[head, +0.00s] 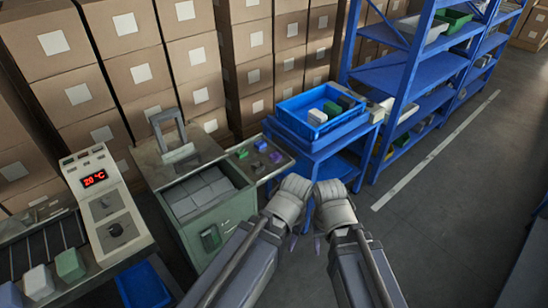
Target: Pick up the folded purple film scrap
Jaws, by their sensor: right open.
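Two small purple pieces lie on the narrow tray (285,167) beside the green-grey machine, one purple piece (261,146) farther back and another purple piece (277,157) nearer. They are too small to tell which one is the folded film scrap. My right gripper (318,243) is open, mostly hidden below its wrist, and to the lower right of the tray. My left gripper (292,243) is largely hidden beside it, so its jaws cannot be read. Both are apart from the purple pieces in the picture.
A blue bin (290,112) with small blocks stands on a blue cart behind the tray. The machine (217,205) has an open compartment at left. A control panel (108,205) and blue shelving (405,80) flank the area. Grey floor (430,215) is clear at right.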

